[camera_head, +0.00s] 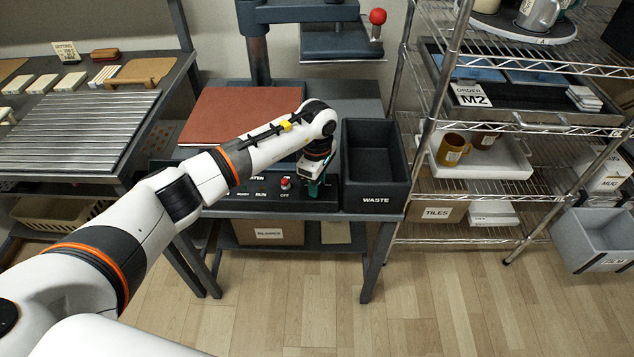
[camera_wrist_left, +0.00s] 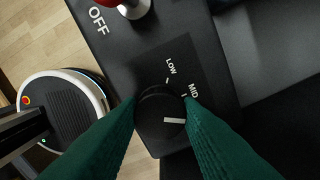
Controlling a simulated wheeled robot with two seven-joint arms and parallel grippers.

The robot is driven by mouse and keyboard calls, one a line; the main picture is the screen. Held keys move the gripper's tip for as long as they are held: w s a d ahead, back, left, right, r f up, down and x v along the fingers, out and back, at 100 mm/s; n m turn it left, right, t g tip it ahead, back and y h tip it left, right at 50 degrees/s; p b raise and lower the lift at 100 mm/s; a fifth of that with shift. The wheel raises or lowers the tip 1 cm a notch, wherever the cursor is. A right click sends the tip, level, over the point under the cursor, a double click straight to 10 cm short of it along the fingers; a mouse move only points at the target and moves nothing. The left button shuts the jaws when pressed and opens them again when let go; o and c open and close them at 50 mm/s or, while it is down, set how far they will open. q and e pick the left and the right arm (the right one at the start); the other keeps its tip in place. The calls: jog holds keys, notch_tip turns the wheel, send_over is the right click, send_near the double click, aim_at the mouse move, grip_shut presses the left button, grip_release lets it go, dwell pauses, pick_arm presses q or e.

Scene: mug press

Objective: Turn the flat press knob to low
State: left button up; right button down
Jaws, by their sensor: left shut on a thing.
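The flat press knob (camera_wrist_left: 158,112) is a round black dial with a white pointer line, set in the black control panel (camera_wrist_left: 115,62). The pointer aims to the right in the left wrist view, past the MID label (camera_wrist_left: 193,91) and away from the LOW label (camera_wrist_left: 171,67). Any label beyond MID is hidden by a finger. My left gripper (camera_wrist_left: 161,112) has its green fingers closed on opposite sides of the knob. In the head view my left gripper (camera_head: 316,186) is at the panel's right end and hides the knob. My right gripper is not in view.
A red switch (camera_head: 285,183) marked OFF is left of the gripper on the panel. The black WASTE bin (camera_head: 376,200) stands close on the right. The press's red-ball lever (camera_head: 377,17) and brown pad (camera_head: 240,113) lie behind. A wire shelf (camera_head: 470,215) is farther right.

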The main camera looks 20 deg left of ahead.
pick_arm(q)
jog(key=n, duration=0.4)
jog(key=shift+n, duration=0.3)
jog(key=n, duration=0.3)
jog(key=shift+n, duration=0.4)
jog(key=n, duration=0.3)
jog(key=shift+n, duration=0.3)
jog(key=n, duration=0.4)
jog(key=o, duration=1)
notch_tip(320, 180, up, 12)
jog(key=shift+r, duration=0.1)
